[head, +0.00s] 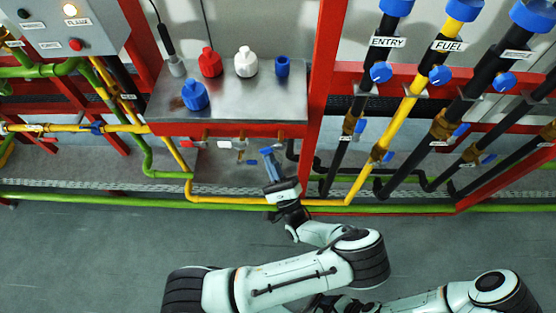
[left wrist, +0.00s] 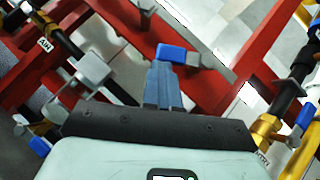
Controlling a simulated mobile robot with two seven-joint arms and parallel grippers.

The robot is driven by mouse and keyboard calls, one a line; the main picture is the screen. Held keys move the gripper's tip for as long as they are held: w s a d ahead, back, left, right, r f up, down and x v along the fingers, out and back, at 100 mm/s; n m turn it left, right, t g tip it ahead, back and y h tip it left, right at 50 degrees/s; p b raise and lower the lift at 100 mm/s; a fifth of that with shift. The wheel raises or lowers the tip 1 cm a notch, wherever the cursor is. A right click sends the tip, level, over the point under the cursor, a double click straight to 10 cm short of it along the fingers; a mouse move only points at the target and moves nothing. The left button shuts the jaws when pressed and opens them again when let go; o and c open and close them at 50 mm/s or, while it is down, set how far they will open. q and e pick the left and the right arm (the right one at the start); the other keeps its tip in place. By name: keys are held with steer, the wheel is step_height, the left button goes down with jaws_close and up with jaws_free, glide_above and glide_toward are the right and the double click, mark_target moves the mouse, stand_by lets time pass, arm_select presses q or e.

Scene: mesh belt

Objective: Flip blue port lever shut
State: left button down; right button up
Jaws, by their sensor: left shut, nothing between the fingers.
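The blue port lever (head: 266,150) is below the front edge of the metal-topped box, at the right end of a row of small valves. In the left wrist view the blue lever (left wrist: 172,53) lies just beyond my fingertips. My left gripper (head: 272,167) is shut and empty, its blue-grey fingers pointing up at the lever. In the left wrist view my left gripper (left wrist: 163,72) overlaps the lever's lower edge; I cannot tell whether they touch. My right gripper is out of view.
The metal-topped box (head: 225,95) carries red, white and blue bottles. A red post (head: 322,80) stands to its right. Black and yellow pipes (head: 405,115) with blue-handled valves are further right. Yellow and green pipes run low. The grey floor (head: 100,250) is clear at left.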

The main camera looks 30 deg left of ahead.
arm_select(q)
steer(key=a+m+t+p, duration=0.1)
steer(key=s+a+r+m+t+p, duration=0.1)
steer(key=shift+r+m+h, duration=0.3)
steer(key=shift+s+a+r+p, duration=0.35)
steer(key=shift+r+p, duration=0.1)
steer(key=shift+p, duration=0.3)
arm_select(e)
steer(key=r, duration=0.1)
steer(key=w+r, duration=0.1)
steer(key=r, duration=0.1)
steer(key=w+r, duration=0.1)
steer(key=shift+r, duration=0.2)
arm_select(q)
steer(key=shift+r, duration=0.15)
steer(key=s+d+f+b, duration=0.4)
steer(key=s+f, duration=0.2)
steer(key=f, duration=0.5)
steer(key=shift+f+b, duration=0.3)
steer(key=shift+b, duration=0.05)
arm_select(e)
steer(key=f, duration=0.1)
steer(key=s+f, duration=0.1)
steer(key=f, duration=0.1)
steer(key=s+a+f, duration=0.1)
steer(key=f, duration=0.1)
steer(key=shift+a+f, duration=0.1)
